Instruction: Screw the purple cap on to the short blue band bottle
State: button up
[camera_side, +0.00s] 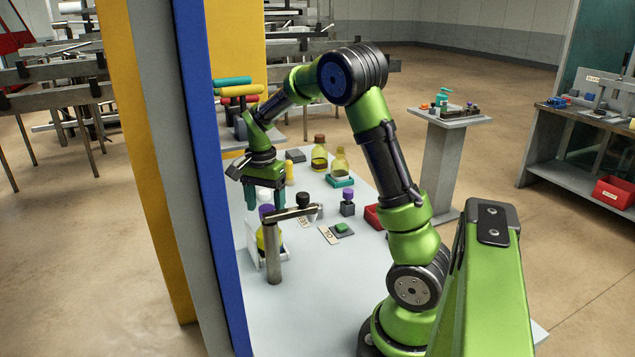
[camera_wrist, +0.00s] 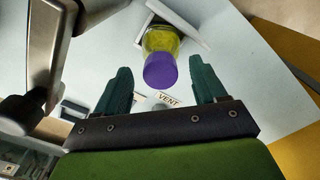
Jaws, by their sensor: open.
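A yellow-green bottle (camera_wrist: 163,39) with a purple cap (camera_wrist: 160,71) on its top stands at a white holder. In the side view the bottle (camera_side: 261,240) is partly behind a metal post, and its purple cap (camera_side: 266,210) is just below my gripper (camera_side: 265,205). In the wrist view my gripper (camera_wrist: 162,64) is open, with the cap between the lines of its two teal fingers and not touching them. A second purple cap (camera_side: 348,193) sits on a dark block further right. I cannot make out a blue band or how tightly the cap sits.
A metal post with a side bar (camera_side: 272,255) stands close in front of the bottle; its arm is at the left of the wrist view. Other yellow bottles (camera_side: 340,163) stand at the back. A red bin (camera_side: 374,217) is at right. The front tabletop is clear.

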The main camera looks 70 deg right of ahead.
aim_at(267, 208)
notch_tip(267, 208, up, 17)
dwell(0.4)
jog(key=shift+w+f, duration=0.1)
dwell(0.9)
jog(key=shift+f, duration=0.25)
jog(key=c, duration=0.4)
jog(key=f+n, duration=0.1)
jog(key=f, duration=0.2)
jog(key=f+n, duration=0.1)
jog(key=f, duration=0.6)
jog(key=shift+s+n, duration=0.3)
jog(key=shift+n, duration=0.1)
jog(key=shift+w+d+f, duration=0.2)
jog(key=shift+f, duration=4.45)
jog(key=c, duration=0.5)
jog(key=shift+m, duration=0.6)
